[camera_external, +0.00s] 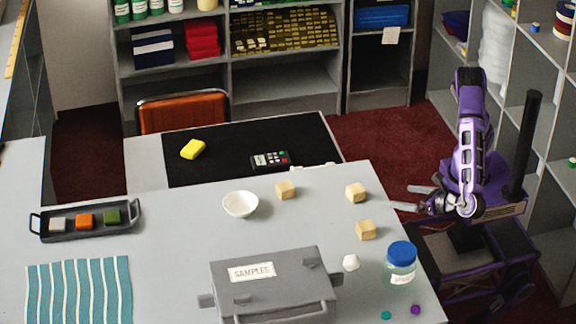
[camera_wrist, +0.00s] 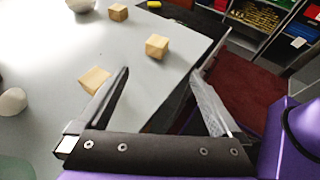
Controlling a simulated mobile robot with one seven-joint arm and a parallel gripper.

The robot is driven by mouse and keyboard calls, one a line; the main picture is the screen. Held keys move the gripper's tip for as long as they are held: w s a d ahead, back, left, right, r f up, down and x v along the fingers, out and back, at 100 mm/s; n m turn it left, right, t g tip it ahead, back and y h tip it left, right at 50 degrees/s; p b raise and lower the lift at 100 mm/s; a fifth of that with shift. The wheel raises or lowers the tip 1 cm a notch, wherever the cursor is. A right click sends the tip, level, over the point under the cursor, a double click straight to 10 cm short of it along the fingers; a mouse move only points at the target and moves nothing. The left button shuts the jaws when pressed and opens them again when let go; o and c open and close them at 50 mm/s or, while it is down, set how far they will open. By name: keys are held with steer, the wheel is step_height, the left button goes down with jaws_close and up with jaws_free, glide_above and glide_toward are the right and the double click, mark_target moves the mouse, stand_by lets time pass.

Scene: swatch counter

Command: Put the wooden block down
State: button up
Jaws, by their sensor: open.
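Three pale wooden blocks rest on the grey counter (camera_external: 170,270). The first block (camera_external: 356,192) is nearest my gripper (camera_external: 402,197), just left of the fingertips, and stands apart from them. It also shows in the wrist view (camera_wrist: 157,45), ahead of the gap between my fingers. The second block (camera_external: 365,229) is nearer the camera and appears beside my left finger in the wrist view (camera_wrist: 94,79). The third block (camera_external: 285,190) is farther left, near the bowl, and shows at the top of the wrist view (camera_wrist: 118,12). My gripper is open and empty at the counter's right edge.
A white bowl (camera_external: 240,204), a grey SAMPLES case (camera_external: 265,285), a white lump (camera_external: 351,262) and a blue-lidded jar (camera_external: 400,265) stand on the counter. A dark tray (camera_external: 85,234) with colored blocks and a striped teal cloth (camera_external: 80,290) are at left.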

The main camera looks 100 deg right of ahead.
steer(key=b, duration=0.1)
glide_toward(358, 188)
steer(key=x, duration=0.3)
steer(key=shift+d+f, duration=0.1)
steer(key=shift+f, duration=0.35)
steer(key=shift+r+b+x, duration=0.15)
steer(key=shift+x, duration=1.15)
steer(key=shift+r+b+x, duration=0.15)
steer(key=shift+x, duration=1.2)
